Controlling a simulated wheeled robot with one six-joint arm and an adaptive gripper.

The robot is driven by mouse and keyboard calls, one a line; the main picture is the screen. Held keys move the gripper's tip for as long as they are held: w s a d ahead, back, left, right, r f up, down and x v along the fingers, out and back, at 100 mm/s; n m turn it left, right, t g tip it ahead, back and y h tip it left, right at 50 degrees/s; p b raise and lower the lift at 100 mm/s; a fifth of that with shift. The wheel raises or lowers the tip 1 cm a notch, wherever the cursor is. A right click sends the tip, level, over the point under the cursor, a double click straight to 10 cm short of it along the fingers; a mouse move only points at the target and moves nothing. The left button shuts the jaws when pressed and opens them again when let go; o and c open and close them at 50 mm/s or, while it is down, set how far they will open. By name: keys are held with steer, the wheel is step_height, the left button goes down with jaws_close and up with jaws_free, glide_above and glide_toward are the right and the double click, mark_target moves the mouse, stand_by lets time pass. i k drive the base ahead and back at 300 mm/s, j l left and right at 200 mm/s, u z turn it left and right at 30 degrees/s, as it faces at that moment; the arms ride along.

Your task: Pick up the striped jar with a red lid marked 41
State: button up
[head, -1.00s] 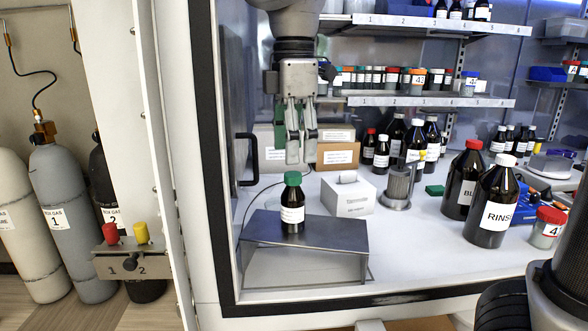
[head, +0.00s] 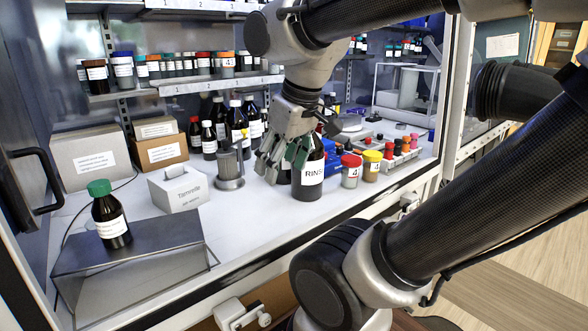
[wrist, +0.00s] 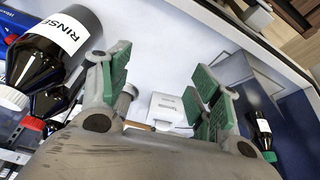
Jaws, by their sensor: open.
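A small jar with a red lid (head: 351,172) stands on the white worktop right of the RINSE bottle (head: 308,184). Its white label shows a 4; a second digit and any stripes are too small to tell. A similar jar with a yellow lid (head: 371,166), also marked 4, stands just right of it. My gripper (head: 282,160) is open and empty, left of the red-lidded jar and overlapping the RINSE bottle in the head view. In the wrist view my open fingers (wrist: 163,75) have no object between them close by; the RINSE bottle (wrist: 62,42) lies to their left.
A green-capped bottle (head: 107,218) stands on a grey metal stand (head: 160,245) at the left. A white box (head: 180,190) and a grey cylinder (head: 229,168) stand mid-worktop. Racked small bottles (head: 400,150) stand beyond the jars. The front frame edge runs close to the jars.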

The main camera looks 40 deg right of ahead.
mark_target(350, 164)
steer(key=k+j+z, duration=0.1)
steer(key=z, duration=0.25)
steer(key=k+z, duration=0.3)
